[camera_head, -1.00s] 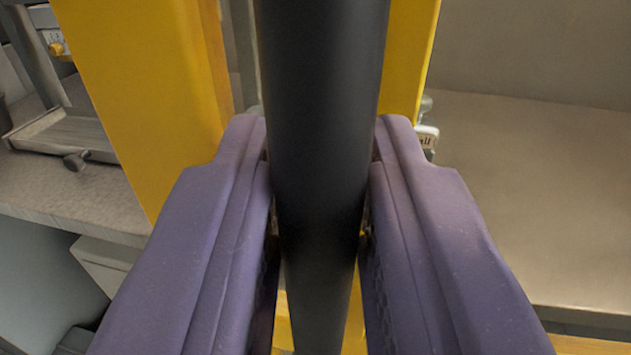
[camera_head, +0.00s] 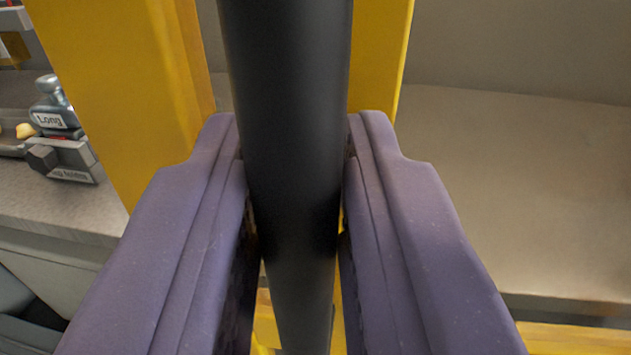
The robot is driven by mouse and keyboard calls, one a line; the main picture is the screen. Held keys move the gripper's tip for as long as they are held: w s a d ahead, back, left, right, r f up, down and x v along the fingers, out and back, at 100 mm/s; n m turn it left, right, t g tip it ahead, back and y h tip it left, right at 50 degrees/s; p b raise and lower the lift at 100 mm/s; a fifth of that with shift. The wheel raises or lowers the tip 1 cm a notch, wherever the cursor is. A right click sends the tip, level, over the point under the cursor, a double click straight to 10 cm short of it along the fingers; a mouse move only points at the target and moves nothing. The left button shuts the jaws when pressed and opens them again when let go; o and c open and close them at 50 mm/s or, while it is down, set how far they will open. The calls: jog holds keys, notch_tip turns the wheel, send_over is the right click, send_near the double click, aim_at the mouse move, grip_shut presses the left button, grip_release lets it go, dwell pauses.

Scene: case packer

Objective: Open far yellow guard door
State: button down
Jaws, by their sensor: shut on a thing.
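A black round bar handle (camera_head: 290,100) runs top to bottom through the middle of the view. Behind it stand the yellow posts of the guard door frame, one wide post on the left (camera_head: 125,90) and a narrower one on the right (camera_head: 382,60). My gripper (camera_head: 293,165) has its two purple fingers on either side of the black bar and is shut on it. The fingers and the bar hide the middle of the door frame. The bar's ends are out of view.
At the left, behind the yellow post, a grey work surface (camera_head: 60,205) carries a small grey device with a "Long" label (camera_head: 50,120). At the right, a bare beige surface (camera_head: 530,190) lies beyond the door frame. A yellow rail (camera_head: 575,340) shows at the lower right.

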jog(key=shift+d, duration=0.7)
jog(key=c, duration=1.1)
grip_release()
jog(key=shift+s, duration=0.15)
jog(key=s, duration=0.2)
jog(key=s+p, duration=0.1)
jog(key=s, duration=0.2)
jog(key=s+d, duration=0.1)
jog(key=s, duration=0.1)
jog(key=shift+s, duration=0.25)
